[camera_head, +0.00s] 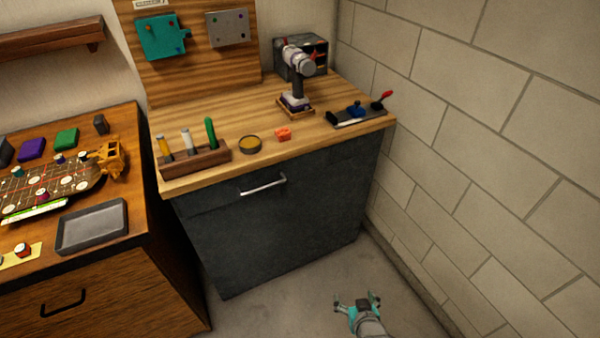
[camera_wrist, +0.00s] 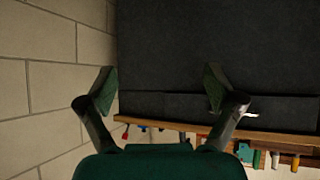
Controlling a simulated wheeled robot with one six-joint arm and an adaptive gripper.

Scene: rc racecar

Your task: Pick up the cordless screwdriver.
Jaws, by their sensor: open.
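The cordless screwdriver (camera_head: 298,86) stands upright on the right half of the workbench top in the head view. My gripper (camera_head: 357,299) is low over the floor in front of the dark cabinet, well below and apart from the screwdriver. In the wrist view my gripper (camera_wrist: 160,82) has its two fingers spread wide with nothing between them. That view appears upside down, and I cannot make out the screwdriver in it.
A clamp-like tool with a red knob (camera_head: 360,109) lies right of the screwdriver, and a dark box (camera_head: 300,55) stands behind. A wooden tool rack (camera_head: 195,161), a small bowl (camera_head: 250,145) and an orange piece (camera_head: 283,134) are left. A block wall (camera_head: 470,110) bounds the right side.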

